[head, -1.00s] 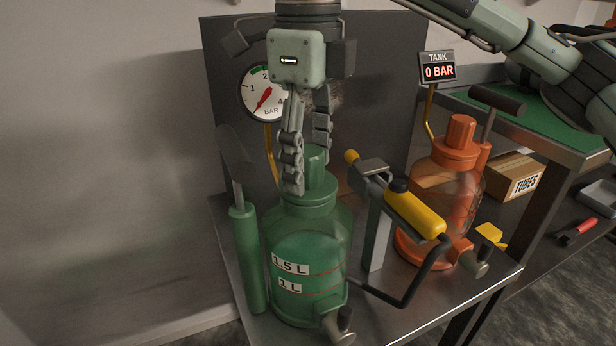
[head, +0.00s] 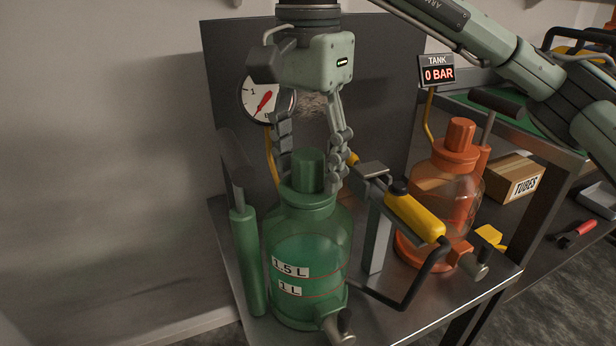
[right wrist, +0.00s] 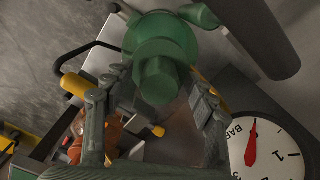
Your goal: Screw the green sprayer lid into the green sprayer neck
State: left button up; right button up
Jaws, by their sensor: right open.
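The green sprayer (head: 308,255) stands upright on the metal bench, with volume labels on its front. The green lid (head: 309,172) sits upright at the top of the green neck (head: 305,200); how deep its thread sits cannot be seen. My right gripper (head: 310,183) points down over the lid. Its fingers are spread, one on each side of the lid, with a gap visible. In the right wrist view the lid (right wrist: 160,80) lies between the open fingers (right wrist: 160,90). My left gripper is not in view.
An orange sprayer (head: 440,185) stands behind to the right. A grey post carries a yellow-handled lance (head: 415,217) close to the green sprayer's right. A green pump cylinder (head: 247,260) is at its left. A pressure gauge (head: 260,98) and dark panel stand behind.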

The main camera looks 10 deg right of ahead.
jog(key=n, duration=1.2)
jog(key=shift+n+p, duration=0.3)
jog(key=shift+c, duration=0.5)
